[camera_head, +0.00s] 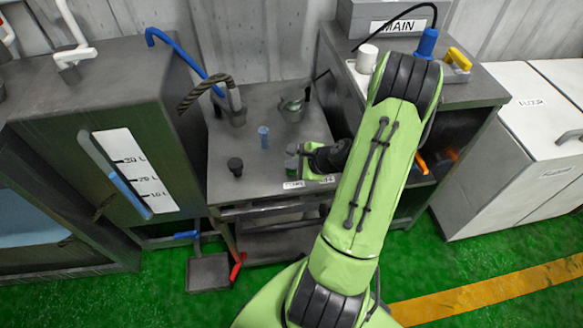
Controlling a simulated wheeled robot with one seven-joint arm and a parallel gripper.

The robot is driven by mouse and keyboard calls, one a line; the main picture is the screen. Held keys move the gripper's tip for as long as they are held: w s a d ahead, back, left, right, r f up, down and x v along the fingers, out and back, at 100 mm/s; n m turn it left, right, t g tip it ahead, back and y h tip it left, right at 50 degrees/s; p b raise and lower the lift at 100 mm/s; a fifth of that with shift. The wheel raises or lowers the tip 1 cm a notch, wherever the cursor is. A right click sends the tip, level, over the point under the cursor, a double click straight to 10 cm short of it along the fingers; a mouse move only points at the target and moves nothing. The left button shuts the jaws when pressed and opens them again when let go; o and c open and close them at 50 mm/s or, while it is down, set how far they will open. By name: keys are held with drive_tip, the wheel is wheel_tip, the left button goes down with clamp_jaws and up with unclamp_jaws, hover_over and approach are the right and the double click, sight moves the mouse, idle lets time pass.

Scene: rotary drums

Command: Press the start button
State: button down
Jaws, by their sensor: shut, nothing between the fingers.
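My gripper (291,163) is low over the front right part of the grey metal worktop (228,147) in the middle, its fingers toward the left. It is shut and empty. I cannot make out a start button for certain; the gripper and arm cover part of the worktop. A black knob-like piece (235,167) stands on the worktop to the left of the gripper, apart from it. A small blue upright piece (263,135) stands behind and left of the gripper. Small white labels (293,185) are on the worktop's front edge, just below the gripper.
A metal cup-like vessel (292,108) and a hose-fitted pipe (235,103) stand at the worktop's back. A tall grey tank (100,120) with a level scale is at left. A higher bench (480,88) is at right. A dustpan (208,272) lies on the green floor.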

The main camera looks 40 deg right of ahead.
sight(294, 171)
idle(0.3)
drive_tip(key=shift+r+p, duration=0.9)
drive_tip(key=shift+r, duration=0.05)
drive_tip(key=shift+r, duration=0.1)
wheel_tip(294, 171, up, 5)
drive_tip(key=p, duration=0.4)
idle(0.3)
